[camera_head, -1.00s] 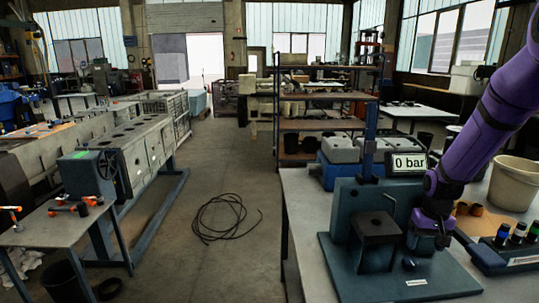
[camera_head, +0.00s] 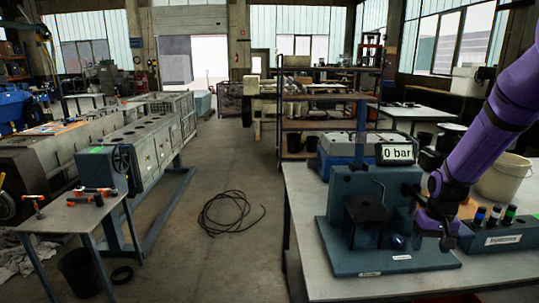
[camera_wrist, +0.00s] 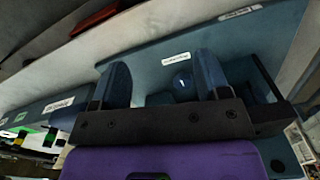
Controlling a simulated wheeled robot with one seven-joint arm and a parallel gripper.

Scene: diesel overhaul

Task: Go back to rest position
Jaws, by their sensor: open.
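My purple arm reaches in from the right in the head view. My gripper (camera_head: 441,240) is open, low over the right part of the blue test stand (camera_head: 345,195), near the injector rack. In the wrist view, the two spread fingers of my gripper (camera_wrist: 164,80) have nothing held between them. A round blue knob (camera_wrist: 182,83) on the stand shows beyond them.
An injector rack (camera_head: 500,236) with several colored-capped injectors is right of my gripper. A hose coil (camera_head: 232,212) lies on the floor; an engine block (camera_head: 150,150) stands left.

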